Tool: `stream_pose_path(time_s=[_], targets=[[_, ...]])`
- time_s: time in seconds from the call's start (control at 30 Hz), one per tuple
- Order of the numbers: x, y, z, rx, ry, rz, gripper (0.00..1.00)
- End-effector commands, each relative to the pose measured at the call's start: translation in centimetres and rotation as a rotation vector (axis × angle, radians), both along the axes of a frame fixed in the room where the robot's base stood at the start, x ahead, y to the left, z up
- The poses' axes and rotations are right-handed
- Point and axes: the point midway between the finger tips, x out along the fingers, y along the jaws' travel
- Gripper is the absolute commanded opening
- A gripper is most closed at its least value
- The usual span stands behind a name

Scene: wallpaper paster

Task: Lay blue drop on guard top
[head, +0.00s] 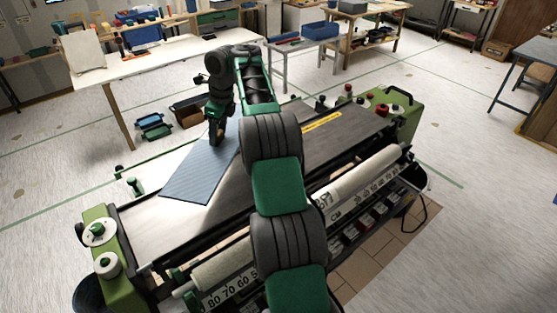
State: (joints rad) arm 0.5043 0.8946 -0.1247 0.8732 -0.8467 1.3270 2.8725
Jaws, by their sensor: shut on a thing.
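The blue drop (195,178) is a flat, light blue ribbed sheet in the head view, left of centre. It slants over the left part of the paster's top. My gripper (216,138) is at the sheet's far end, shut on it, with its fingers partly hidden by my wrist. The near end of the sheet reaches over the pale top; whether it touches is unclear. The guard top (345,130) appears to be the broad grey cover of the paster, with a yellow label strip. My arm hides the middle of the machine.
The paster's green end housings stand at left (127,263) and right (407,115). White paper rolls (360,172) lie along its near side. A white table (150,65) and blue-green cases (153,127) are behind at left.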

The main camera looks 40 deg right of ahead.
Motion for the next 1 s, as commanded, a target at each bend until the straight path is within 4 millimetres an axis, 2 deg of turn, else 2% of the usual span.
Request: stream_pose_path(time_s=[0.4,0.53,0.77,0.93,1.0], targets=[[3.3,-4.1,0.5,0.014,-0.047,-0.586,0.07],[3.1,-4.9,-0.4,0.015,-0.056,-0.666,0.07],[-0.9,-5.4,-3.1,0.014,-0.058,-0.667,0.07],[-5.5,-5.9,-3.8,0.015,-0.055,-0.669,0.07],[-6.9,-6.0,-5.5,0.016,-0.051,-0.667,0.07]])
